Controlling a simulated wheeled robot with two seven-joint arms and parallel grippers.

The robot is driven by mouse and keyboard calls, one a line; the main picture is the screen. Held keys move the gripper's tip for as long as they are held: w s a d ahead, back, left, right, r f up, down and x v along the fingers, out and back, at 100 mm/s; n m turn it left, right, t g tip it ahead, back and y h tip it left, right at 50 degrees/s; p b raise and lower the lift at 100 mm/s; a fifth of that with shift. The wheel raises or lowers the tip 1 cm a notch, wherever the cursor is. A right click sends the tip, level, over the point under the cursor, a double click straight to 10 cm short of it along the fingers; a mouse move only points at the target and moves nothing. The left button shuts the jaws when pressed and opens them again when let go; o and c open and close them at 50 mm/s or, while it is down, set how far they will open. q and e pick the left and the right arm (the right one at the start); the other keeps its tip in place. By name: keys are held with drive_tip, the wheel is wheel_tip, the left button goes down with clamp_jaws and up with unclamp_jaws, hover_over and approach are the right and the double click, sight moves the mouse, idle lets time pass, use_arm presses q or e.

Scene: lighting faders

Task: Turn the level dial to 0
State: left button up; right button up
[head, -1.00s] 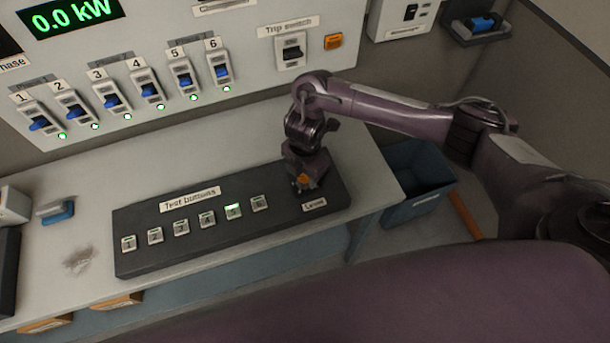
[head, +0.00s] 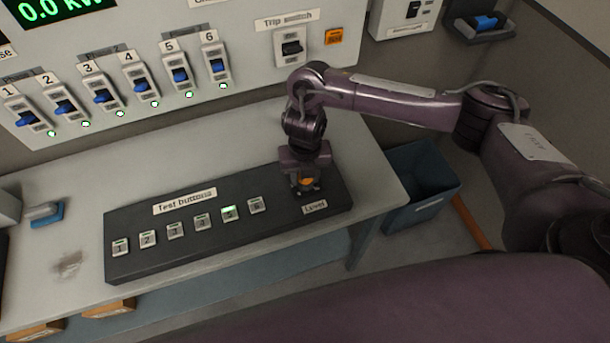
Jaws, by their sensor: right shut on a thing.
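The level dial (head: 308,182) shows as a small orange patch at the right end of the dark test button box (head: 265,232), just above the "Level" label (head: 314,208). My right gripper (head: 306,187) points down over the dial and is shut on it. The gripper hides most of the dial, so its setting cannot be read. The box carries a row of test buttons, and button 5 (head: 229,213) is lit green. My left gripper is not in view.
The wall panel holds several blue switches (head: 142,85) with green lights, a trip switch (head: 291,47) and an orange button (head: 334,37). A blue bin (head: 420,190) stands right of the bench. A blue-and-grey object (head: 44,214) lies on the bench at left.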

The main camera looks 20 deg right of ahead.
drive_tip(key=shift+n+b, duration=0.3)
drive_tip(key=shift+n, duration=0.7)
drive_tip(key=o, duration=1)
drive_tip(key=shift+r, duration=0.1)
wheel_tip(320, 180, up, 8)
drive_tip(key=shift+f+p, duration=0.2)
drive_tip(key=shift+p, duration=0.45)
